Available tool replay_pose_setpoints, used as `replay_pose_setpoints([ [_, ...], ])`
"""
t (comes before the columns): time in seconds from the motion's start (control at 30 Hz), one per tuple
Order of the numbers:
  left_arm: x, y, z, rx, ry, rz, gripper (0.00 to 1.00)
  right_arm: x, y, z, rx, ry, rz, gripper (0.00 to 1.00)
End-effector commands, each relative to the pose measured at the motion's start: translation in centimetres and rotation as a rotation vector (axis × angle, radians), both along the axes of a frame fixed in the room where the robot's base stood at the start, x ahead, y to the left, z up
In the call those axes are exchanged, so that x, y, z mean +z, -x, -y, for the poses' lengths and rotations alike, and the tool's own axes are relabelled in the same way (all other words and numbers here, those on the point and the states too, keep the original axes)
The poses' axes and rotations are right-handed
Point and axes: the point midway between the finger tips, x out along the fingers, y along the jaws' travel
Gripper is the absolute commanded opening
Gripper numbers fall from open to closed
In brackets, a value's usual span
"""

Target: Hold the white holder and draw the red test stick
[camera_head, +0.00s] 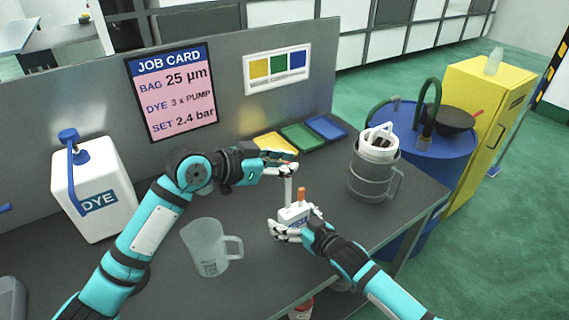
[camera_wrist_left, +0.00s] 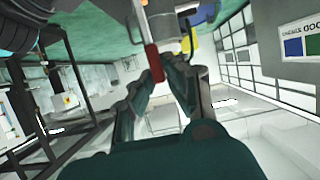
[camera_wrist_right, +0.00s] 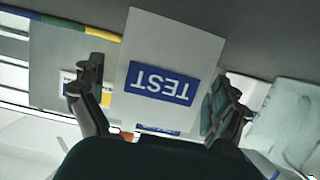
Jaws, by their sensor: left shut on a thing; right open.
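The white holder (camera_head: 291,216) stands on the grey bench; its blue TEST label faces the right wrist camera (camera_wrist_right: 165,50). My right gripper (camera_head: 283,231) is open, with one finger on each side of the holder in the right wrist view (camera_wrist_right: 155,90). My left gripper (camera_head: 292,163) is above the holder, shut on the red test stick. The stick's red handle (camera_wrist_left: 152,62) shows between the left fingers, and its pale shaft (camera_head: 288,190) runs down to the holder's top. I cannot tell whether its lower end is inside. An orange-topped stick (camera_head: 301,194) stands in the holder.
A clear jug (camera_head: 205,248) stands left of the holder. A grey mug-like vessel with a white insert (camera_head: 375,165) stands to the right, near the bench edge. Yellow, green and blue trays (camera_head: 300,137) lie behind. A white DYE container (camera_head: 92,190) is at far left.

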Motion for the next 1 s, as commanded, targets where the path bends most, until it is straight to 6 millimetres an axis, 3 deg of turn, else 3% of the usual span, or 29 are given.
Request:
replay_pose_setpoints([
  [0.17, 0.0, 0.0, 0.0, 0.000, 0.000, 0.000, 0.00, 0.4, 1.3, 1.1, -0.001, 0.001, -0.001, 1.00],
  [0.6, 0.0, 0.0, 0.0, 0.000, 0.000, 0.000, 0.00, 2.9, 8.0, 5.9, -0.001, 0.001, -0.003, 1.00],
  [1.0, 0.0, 0.0, 0.0, 0.000, 0.000, 0.000, 0.00, 3.5, 9.2, 6.8, -0.001, 0.001, -0.001, 1.00],
])
